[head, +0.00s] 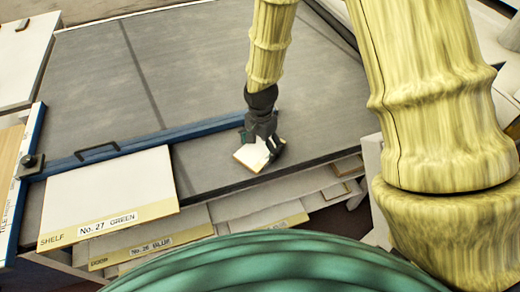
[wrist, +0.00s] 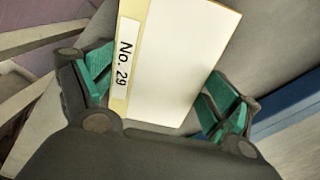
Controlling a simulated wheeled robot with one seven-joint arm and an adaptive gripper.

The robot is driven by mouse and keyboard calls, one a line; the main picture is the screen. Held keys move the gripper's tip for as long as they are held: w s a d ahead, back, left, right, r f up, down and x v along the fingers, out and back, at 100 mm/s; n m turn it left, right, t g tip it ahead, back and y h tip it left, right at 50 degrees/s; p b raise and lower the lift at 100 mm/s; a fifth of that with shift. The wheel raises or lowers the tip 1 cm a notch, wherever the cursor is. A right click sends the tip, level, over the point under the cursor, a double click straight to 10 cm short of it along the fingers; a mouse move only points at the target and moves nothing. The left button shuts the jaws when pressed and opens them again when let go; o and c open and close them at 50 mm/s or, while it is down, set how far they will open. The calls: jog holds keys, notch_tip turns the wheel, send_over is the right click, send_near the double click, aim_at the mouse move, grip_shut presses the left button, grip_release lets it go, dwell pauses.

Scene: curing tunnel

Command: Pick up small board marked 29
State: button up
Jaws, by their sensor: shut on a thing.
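The small board marked "No. 29" (wrist: 178,55) is white with a pale yellow labelled strip along one edge. In the wrist view it lies between the green-padded fingers of my gripper (wrist: 165,100). In the head view the board (head: 251,155) is near the front edge of the grey belt, partly covered by my gripper (head: 262,143). My gripper is shut on the board. I cannot tell whether the board touches the belt or is held just above it.
A larger board marked "No. 27 GREEN" (head: 110,195) lies at the left. A blue bar (head: 150,143) with a black handle (head: 97,151) crosses the belt (head: 210,70). Boards, one marked "No. 26 BLUE" (head: 150,245), sit below the belt's front edge. The belt's far part is clear.

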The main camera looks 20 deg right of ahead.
jog(key=shift+r, duration=0.15)
jog(key=shift+r+b, duration=0.7)
jog(key=shift+r, duration=0.25)
jog(key=s+a+r+b, duration=0.1)
jog(key=s+r+b, duration=0.1)
jog(key=s, duration=1.1)
jog(key=shift+a+r, duration=0.25)
jog(key=shift+r, duration=0.2)
jog(key=p, duration=0.5)
jog(key=shift+s+r, duration=0.2)
jog(key=shift+s, duration=0.2)
jog(key=shift+s+p, duration=0.1)
jog(key=shift+p, duration=0.6)
jog(key=s+p, duration=0.1)
jog(key=p, duration=0.4)
jog(key=shift+s+a, duration=0.1)
jog(key=shift+s, duration=0.1)
